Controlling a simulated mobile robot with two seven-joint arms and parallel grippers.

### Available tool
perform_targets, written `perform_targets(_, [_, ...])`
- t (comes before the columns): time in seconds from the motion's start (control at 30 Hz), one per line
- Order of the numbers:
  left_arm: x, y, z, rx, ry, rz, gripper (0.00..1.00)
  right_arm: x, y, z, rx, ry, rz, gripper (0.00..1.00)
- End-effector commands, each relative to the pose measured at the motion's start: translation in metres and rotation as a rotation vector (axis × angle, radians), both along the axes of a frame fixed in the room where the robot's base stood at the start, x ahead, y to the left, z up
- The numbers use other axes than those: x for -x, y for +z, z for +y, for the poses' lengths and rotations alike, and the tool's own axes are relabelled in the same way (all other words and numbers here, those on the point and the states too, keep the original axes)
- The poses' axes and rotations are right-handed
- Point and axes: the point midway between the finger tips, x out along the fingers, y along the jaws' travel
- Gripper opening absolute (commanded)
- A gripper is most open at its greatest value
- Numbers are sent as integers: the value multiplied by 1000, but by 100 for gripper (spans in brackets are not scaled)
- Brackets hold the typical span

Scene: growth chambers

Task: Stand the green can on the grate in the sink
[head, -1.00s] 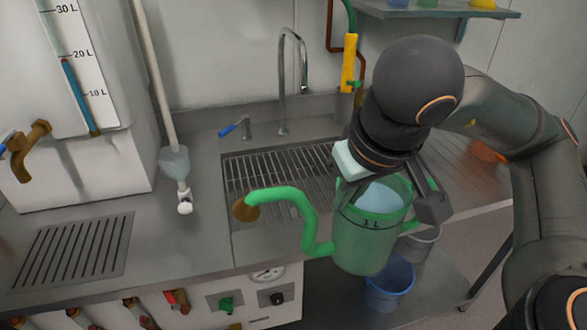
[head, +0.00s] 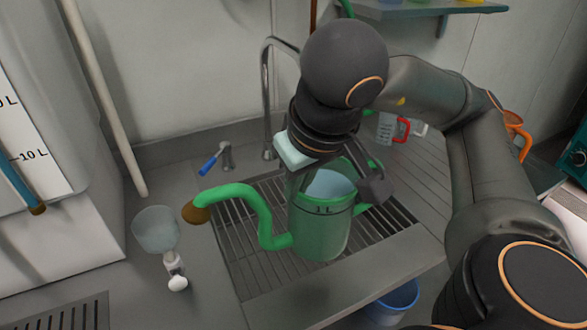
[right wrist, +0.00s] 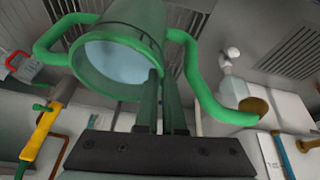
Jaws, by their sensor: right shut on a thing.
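The green can (head: 318,232) has a long curved spout ending in a brown rose, a "1 L" mark and pale liquid inside. My right gripper (head: 337,182) is shut on its rim from above and holds it upright. In the head view the can overlaps the slatted grate (head: 240,240) in the sink; whether its base touches the grate I cannot tell. In the right wrist view the can (right wrist: 120,50) shows mouth-on, with the fingers (right wrist: 162,108) at its rim. My left gripper is not in view.
The tap (head: 268,100) rises behind the grate, with a blue-handled valve (head: 212,163) to its left. A clear funnel (head: 157,230) stands left of the sink. A red-handled jug (head: 388,128) is on the ribbed drainboard at right. A blue bucket (head: 393,300) sits below the front edge.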

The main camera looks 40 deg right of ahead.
Motion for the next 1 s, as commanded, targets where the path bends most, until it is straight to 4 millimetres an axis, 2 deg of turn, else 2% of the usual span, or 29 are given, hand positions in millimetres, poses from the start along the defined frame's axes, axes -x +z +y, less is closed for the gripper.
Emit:
perform_targets(0.17, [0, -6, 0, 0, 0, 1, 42, -9, -6, -5, -3, -4, -2, 0])
perform_targets(0.57, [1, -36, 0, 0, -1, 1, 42, -78, -43, -43, -4, -6, -1, 0])
perform_targets(0.7, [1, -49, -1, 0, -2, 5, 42, -93, -64, -52, -3, -2, -1, 0])
perform_targets(1.0, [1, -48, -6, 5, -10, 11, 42, -115, -87, -64, 0, -1, -6, 0])
